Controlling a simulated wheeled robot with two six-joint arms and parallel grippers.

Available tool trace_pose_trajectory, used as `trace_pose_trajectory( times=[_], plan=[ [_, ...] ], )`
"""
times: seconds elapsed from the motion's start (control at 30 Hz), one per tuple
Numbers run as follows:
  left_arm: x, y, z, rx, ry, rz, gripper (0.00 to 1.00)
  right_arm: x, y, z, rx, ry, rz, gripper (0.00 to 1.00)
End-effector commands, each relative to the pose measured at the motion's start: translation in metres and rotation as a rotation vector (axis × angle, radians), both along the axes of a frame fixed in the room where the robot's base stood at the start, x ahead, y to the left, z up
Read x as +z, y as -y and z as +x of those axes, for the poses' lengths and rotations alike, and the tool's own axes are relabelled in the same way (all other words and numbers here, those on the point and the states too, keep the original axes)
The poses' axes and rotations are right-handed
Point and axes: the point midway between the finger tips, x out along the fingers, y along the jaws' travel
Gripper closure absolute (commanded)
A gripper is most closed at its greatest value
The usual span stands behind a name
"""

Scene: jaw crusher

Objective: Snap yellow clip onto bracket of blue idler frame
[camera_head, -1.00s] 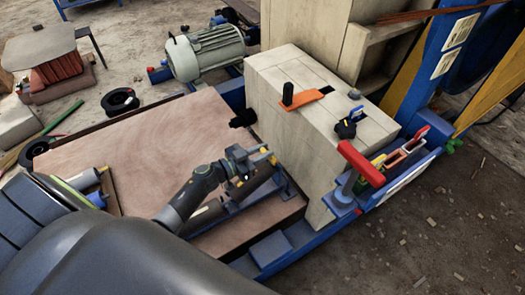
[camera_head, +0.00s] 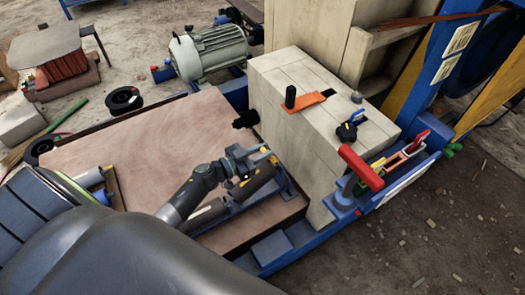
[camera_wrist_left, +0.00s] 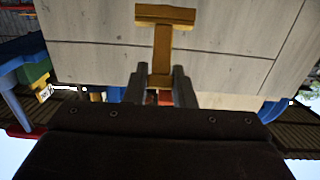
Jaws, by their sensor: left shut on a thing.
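My left gripper (camera_head: 258,158) is above the far end of the blue idler frame (camera_head: 236,212). In the left wrist view, its two grey fingers (camera_wrist_left: 161,88) are shut on the narrow stem of the T-shaped yellow clip (camera_wrist_left: 165,17). The clip's wide bar points away from the fingers, in front of pale boards. In the head view only a small yellow part of the clip (camera_head: 271,158) shows beyond the fingers. The frame carries dark rollers and lies on the brown board. My gripper and arm partly hide the frame, and I cannot tell whether the clip touches its bracket.
A pale wooden block (camera_head: 315,140) stands close beyond the gripper, with an orange bar (camera_head: 304,101) on top. A red-handled clamp (camera_head: 360,168) stands at its right. A grey motor (camera_head: 207,54) stands behind.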

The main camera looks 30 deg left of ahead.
Motion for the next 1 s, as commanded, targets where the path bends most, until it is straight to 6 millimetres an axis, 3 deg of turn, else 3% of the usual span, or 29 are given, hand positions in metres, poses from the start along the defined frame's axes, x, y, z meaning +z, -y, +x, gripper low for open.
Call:
trace_pose_trajectory(
  times=[1.0],
  plan=[
    [0.0014, 0.0003, 0.0003, 0.0, -0.001, -0.001, 1.0, 0.0108, 0.0, 0.0, 0.0, 0.0, 0.0, 0.64]
  ],
)
